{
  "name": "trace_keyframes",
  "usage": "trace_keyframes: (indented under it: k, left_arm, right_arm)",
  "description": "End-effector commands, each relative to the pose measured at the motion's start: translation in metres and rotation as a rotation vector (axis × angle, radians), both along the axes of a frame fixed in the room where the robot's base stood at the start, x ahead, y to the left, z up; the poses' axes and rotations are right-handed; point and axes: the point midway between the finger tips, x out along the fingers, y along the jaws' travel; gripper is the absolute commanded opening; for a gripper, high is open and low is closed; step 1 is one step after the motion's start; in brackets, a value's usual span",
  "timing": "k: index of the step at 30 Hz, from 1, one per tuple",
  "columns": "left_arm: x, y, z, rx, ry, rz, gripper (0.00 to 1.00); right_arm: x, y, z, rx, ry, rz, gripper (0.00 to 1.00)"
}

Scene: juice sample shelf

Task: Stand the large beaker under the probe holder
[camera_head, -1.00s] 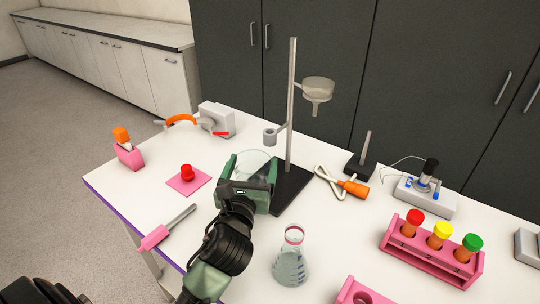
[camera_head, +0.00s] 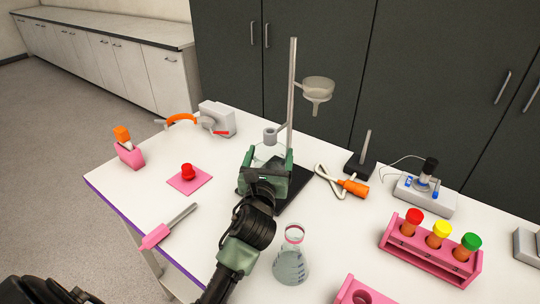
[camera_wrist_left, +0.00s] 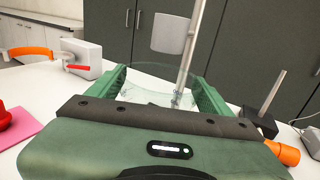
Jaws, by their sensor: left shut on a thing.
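The large clear beaker (camera_head: 263,153) is held between the fingers of my left gripper (camera_head: 267,161), mostly hidden behind it in the head view. In the left wrist view the beaker (camera_wrist_left: 150,88) shows as faint glass between the two green fingers, with the rod just beyond. The probe holder, a small grey cylinder (camera_head: 270,135) on the stand's rod, appears just above the beaker. It also shows in the left wrist view (camera_wrist_left: 170,32), above the beaker's rim. Whether the beaker's bottom touches anything is hidden. My right gripper is not in view.
The stand's rod (camera_head: 291,100) rises from a black base (camera_head: 296,192) and carries a funnel (camera_head: 318,90). A conical flask (camera_head: 291,262) stands in front, right of my left arm. A pink tube rack (camera_head: 430,258) is farther right. A pink-handled tool (camera_head: 168,228) lies left.

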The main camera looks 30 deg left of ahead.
Motion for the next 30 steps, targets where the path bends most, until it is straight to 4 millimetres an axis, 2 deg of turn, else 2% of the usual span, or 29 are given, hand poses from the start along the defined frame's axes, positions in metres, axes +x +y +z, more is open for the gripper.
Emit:
trace_keyframes:
  k: [7,8,9,10,20,23,30]
  left_arm:
    - [0.000,0.000,-0.001,0.003,-0.002,0.000,0.08]
    - [0.000,0.000,-0.003,0.002,0.001,0.000,0.83]
    - [0.000,0.000,-0.002,0.001,0.000,0.000,0.94]
    - [0.000,0.000,-0.002,0.001,0.000,0.000,1.00]
    - [-0.003,-0.001,-0.001,0.000,0.001,0.000,1.00]
    - [-0.017,-0.006,-0.002,0.002,0.002,-0.001,1.00]
    - [-0.066,-0.023,-0.002,-0.001,0.003,-0.001,1.00]
  right_arm:
    - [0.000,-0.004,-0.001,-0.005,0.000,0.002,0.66]
    - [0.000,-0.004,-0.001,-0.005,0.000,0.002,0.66]
    - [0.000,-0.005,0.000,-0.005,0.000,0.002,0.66]
    - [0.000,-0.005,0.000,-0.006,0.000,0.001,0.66]
    - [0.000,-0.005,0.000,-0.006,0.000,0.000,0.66]
    - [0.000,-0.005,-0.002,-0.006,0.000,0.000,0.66]
    - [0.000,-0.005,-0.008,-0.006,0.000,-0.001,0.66]
